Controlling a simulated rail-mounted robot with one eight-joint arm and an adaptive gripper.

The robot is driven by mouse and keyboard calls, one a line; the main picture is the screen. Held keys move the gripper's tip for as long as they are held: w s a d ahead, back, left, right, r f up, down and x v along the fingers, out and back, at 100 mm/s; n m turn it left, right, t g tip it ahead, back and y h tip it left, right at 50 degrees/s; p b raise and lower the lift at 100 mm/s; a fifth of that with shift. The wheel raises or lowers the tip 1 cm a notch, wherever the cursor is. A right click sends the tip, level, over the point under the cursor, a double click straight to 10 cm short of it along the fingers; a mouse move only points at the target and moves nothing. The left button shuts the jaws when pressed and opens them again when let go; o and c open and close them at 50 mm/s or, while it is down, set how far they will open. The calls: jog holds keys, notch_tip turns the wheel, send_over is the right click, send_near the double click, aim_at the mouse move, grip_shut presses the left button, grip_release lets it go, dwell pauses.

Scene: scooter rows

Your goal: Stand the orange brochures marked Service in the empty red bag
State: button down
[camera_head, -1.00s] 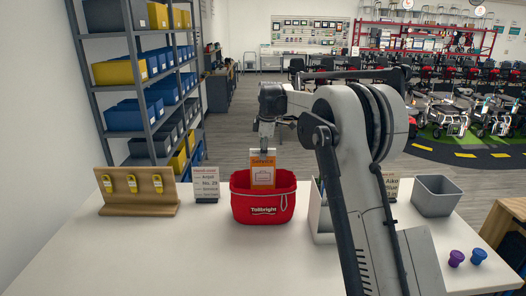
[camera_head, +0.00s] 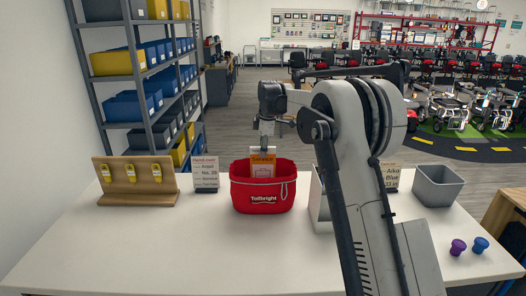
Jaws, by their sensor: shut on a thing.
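The red bag (camera_head: 262,197), lettered Tollbright, stands open on the white table. My gripper (camera_head: 264,146) is above the bag, pointing down, shut on the orange Service brochure (camera_head: 263,164). The brochure is upright, with its lower part hidden behind the bag's front wall. I cannot tell whether it touches the bag's floor.
A light bin (camera_head: 318,203) stands right of the bag, partly hidden by my arm. A grey bin (camera_head: 437,185) and purple and blue knobs (camera_head: 458,247) are at the right. A sign (camera_head: 205,173) and a wooden stand with yellow tags (camera_head: 136,180) are left. The table front is clear.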

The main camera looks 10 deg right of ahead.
jog(key=c, duration=1.7)
grip_release()
jog(key=shift+o, duration=0.2)
jog(key=shift+r, duration=0.1)
notch_tip(320, 180, up, 11)
jog(key=s, duration=0.2)
jog(key=s+r+m+t+b, duration=0.2)
jog(key=s+r+m+b, duration=0.15)
jog(key=s, duration=0.85)
jog(key=s+f+m+t+b, duration=0.15)
jog(key=s+f+m, duration=0.25)
jog(key=s, duration=0.9)
jog(key=s+f+m+t+b, duration=0.15)
jog(key=s+f+m, duration=0.3)
jog(key=s, duration=0.85)
jog(key=s+f+m+b, duration=0.2)
jog(key=s+f+m, duration=0.1)
jog(key=s+f, duration=0.8)
jog(key=shift+s+m+t+h+b, duration=0.3)
jog(key=shift+s+m+h, duration=0.1)
jog(key=shift+s, duration=0.05)
